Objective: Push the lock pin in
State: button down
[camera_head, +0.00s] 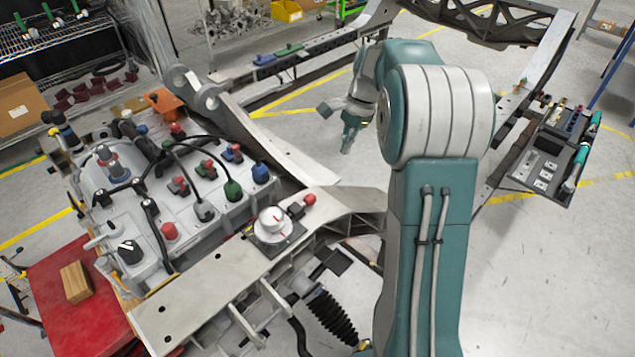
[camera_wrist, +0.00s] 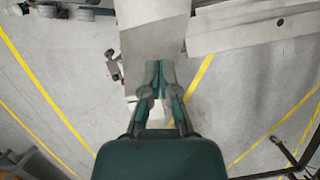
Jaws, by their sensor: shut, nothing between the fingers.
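My gripper (camera_head: 347,146) hangs in the air in the head view, behind the near chassis plate and right of the long rail. In the wrist view its two fingertips (camera_wrist: 159,68) are together with nothing between them. I cannot tell for sure which part is the lock pin. A small red-capped part (camera_head: 309,199) sits beside a white round dial (camera_head: 271,222) on the chassis plate (camera_head: 210,294). My gripper is apart from both. In the wrist view, a small dark fitting (camera_wrist: 113,66) shows left of the fingertips, beside a grey plate (camera_wrist: 150,35).
A grey housing with several coloured knobs and cables (camera_head: 150,200) stands at left. A red table (camera_head: 75,305) with a wooden block (camera_head: 76,282) is at lower left. A tool tray (camera_head: 545,160) is at right. Chassis rails (camera_head: 270,145) border open floor around my gripper.

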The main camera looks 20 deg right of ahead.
jog(key=x, duration=0.9)
jog(key=shift+a+f, duration=0.1)
jog(key=a, duration=0.1)
jog(key=a+f, duration=0.1)
jog(key=a, duration=0.1)
jog(key=shift+s+f, duration=0.15)
jog(key=shift+s, duration=0.2)
jog(key=shift+s+a+f, duration=0.1)
jog(key=shift+a+f, duration=0.05)
jog(key=shift+a, duration=0.4)
jog(key=shift+s+a, duration=0.4)
jog(key=shift+a, duration=0.5)
jog(key=v, duration=1.2)
